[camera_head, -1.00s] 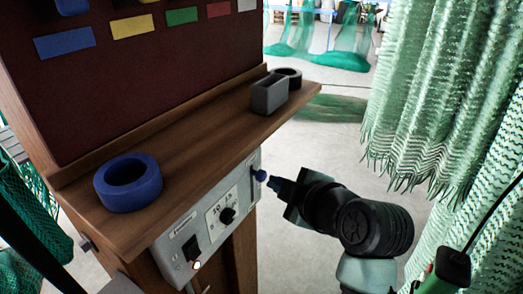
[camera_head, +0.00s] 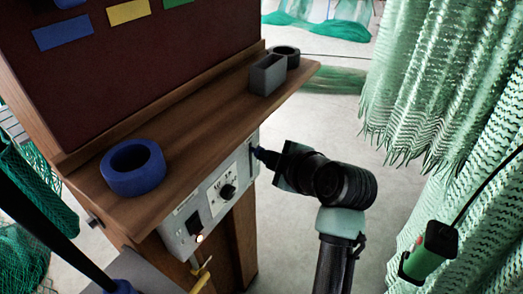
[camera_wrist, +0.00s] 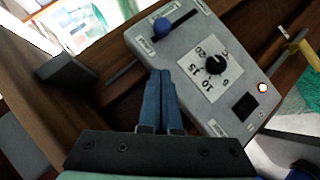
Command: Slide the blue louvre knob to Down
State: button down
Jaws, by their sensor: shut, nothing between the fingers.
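The blue louvre knob (camera_wrist: 162,27) sits at the left end of a dark straight slot (camera_wrist: 185,18) on the grey control panel (camera_wrist: 150,58) in the wrist view. Small labels lie near the slot, too small to read. My gripper (camera_wrist: 160,74) is shut and empty, its two blue fingers together. The fingertips are at the panel's edge, apart from the knob in the picture. In the head view my gripper (camera_head: 258,154) reaches the right end of the panel (camera_head: 208,210). There I cannot tell the knob from the blue fingertips.
A black dial (camera_wrist: 216,64) and a dark switch with a lit lamp (camera_wrist: 263,88) share the panel. The wooden shelf (camera_head: 200,118) overhangs it, carrying a blue ring (camera_head: 133,178) and a grey box (camera_head: 268,75). Green nets (camera_head: 420,85) hang at right. A yellow handle (camera_head: 201,275) sits below.

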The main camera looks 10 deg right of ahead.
aim_at(252, 151)
jog(key=shift+w+d+f+p, duration=0.1)
jog(key=shift+w+f+p, duration=0.25)
jog(key=shift+w+f, duration=0.7)
jog(key=shift+w+d+f+p, duration=0.1)
jog(key=shift+w+f+p, duration=0.2)
jog(key=shift+w+f, duration=0.7)
jog(key=shift+w+d+f+p, duration=0.1)
jog(key=shift+w+f+p, duration=0.25)
jog(key=shift+w+f, duration=0.7)
jog(key=shift+w+r, duration=0.25)
jog(key=shift+r, duration=0.05)
notch_tip(252, 151, down, 10)
jog(key=b, duration=1)
jog(key=shift+r, duration=0.25)
jog(key=shift+a, duration=0.1)
